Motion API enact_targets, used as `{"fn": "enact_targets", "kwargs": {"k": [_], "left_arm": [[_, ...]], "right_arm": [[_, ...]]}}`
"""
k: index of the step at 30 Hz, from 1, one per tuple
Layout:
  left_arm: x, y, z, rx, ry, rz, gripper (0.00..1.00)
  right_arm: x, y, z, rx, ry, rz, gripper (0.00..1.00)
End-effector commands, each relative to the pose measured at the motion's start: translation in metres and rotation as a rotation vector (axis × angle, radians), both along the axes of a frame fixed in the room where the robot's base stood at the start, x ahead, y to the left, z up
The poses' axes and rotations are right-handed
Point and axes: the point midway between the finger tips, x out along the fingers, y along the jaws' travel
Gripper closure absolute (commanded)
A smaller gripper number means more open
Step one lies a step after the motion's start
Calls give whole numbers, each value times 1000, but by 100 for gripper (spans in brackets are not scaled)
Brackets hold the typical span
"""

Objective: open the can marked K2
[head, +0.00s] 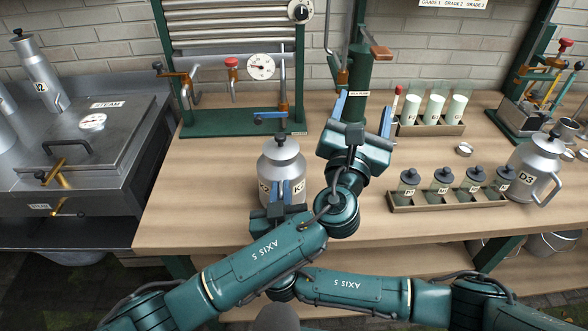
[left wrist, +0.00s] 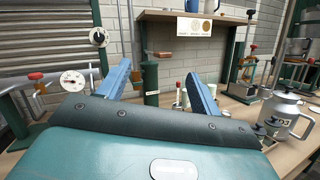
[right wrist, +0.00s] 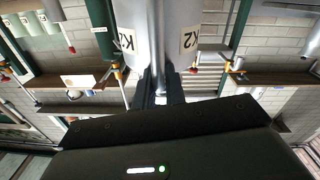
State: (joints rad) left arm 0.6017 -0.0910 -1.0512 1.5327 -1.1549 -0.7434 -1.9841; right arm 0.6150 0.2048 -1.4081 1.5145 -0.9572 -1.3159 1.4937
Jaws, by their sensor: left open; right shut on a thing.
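The can marked K2 (head: 281,163) is a grey metal can standing upright on the bench, with a lid and dark knob (head: 280,139) on top. Its two K2 labels show close up in the right wrist view (right wrist: 188,40). My right gripper (head: 284,191) is shut on the near side of the can, between the labels, seemingly on its handle; the grip is partly hidden. It also shows in the right wrist view (right wrist: 158,78). My left gripper (head: 363,108) is open and empty, above the bench right of the can. Its blue fingers stand apart in the left wrist view (left wrist: 158,72).
A green-based rack with a gauge (head: 260,66) stands behind the can. A green column (head: 360,75) is behind my left gripper. Trays of jars (head: 450,198) and can D3 (head: 534,168) are at right. A metal steam box (head: 85,145) is at left.

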Motion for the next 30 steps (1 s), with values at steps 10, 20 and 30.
{"fn": "enact_targets", "kwargs": {"k": [10, 20, 30], "left_arm": [[-31, 101, -75, -195, 417, 449, 35], [-33, 124, -97, -211, 516, 547, 35], [28, 136, -108, -211, 513, 547, 35]], "right_arm": [[0, -1, -1, -4, 1, -1, 100], [0, -1, -1, -4, 1, -1, 100], [0, -1, -1, -4, 1, -1, 100]]}}
